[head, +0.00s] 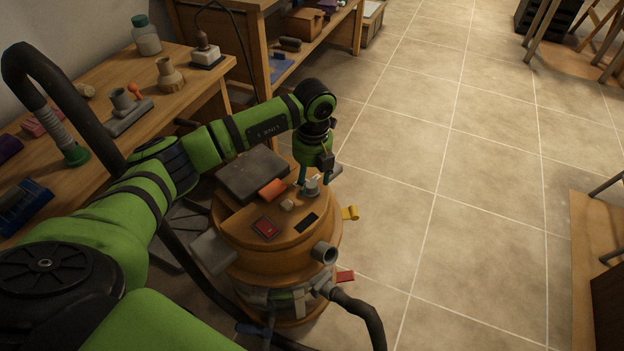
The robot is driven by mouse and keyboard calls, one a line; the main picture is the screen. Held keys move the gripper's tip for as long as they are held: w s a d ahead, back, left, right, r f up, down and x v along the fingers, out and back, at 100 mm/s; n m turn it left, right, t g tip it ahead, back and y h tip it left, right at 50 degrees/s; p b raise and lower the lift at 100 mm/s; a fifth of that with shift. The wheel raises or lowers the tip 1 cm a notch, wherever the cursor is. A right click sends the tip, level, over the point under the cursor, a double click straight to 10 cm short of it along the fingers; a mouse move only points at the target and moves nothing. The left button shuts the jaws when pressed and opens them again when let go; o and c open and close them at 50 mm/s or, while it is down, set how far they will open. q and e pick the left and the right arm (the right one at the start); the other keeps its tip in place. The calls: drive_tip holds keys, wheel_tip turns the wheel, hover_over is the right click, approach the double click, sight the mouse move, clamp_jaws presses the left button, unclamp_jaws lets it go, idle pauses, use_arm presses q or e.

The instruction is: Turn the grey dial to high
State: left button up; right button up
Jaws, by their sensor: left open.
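The grey dial (312,187) sits on the top of a round orange-brown machine (285,240), near its right rear side. My left gripper (310,186) points down over the dial with its teal fingers spread, one on either side of it. The fingers are open; I cannot tell whether they touch the dial. The dial's pointer and any high marking are too small to read. My right gripper is not in view.
A red switch (265,228), a dark slot (307,222) and an orange block (272,189) are on the machine's top. A hose (362,318) leaves its front. A cluttered workbench (190,95) stands at left. Tiled floor (470,200) at right is clear.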

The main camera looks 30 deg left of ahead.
use_arm(q)
drive_tip(key=shift+f, duration=1.05)
drive_tip(key=c, duration=1.1)
drive_tip(key=shift+c, duration=0.2)
